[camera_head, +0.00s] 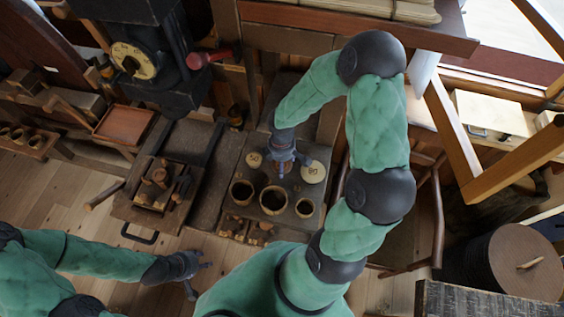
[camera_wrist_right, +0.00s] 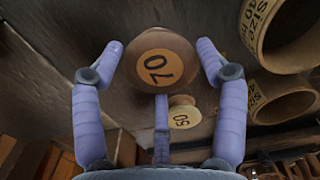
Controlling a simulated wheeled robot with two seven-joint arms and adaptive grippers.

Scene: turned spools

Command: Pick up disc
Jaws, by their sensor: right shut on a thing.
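My right gripper (camera_head: 283,163) is over the dark bench. In the right wrist view its fingers (camera_wrist_right: 160,75) are closed around a round wooden disc (camera_wrist_right: 158,68) marked 70 on an orange label. A second, smaller disc (camera_wrist_right: 184,118) marked 50 lies beyond the lower finger. In the head view pale discs lie on either side of the gripper, one on the left (camera_head: 254,159) and a bigger one on the right (camera_head: 314,172). The held disc is mostly hidden there by the gripper. My left gripper (camera_head: 200,278) is open and empty over the floor, left of the bench.
Hollow wooden rings stand in front of the discs: left (camera_head: 242,190), middle (camera_head: 273,199), right (camera_head: 305,208). A tool tray (camera_head: 135,212) is to the left. A big round drum (camera_head: 520,262) stands at the right.

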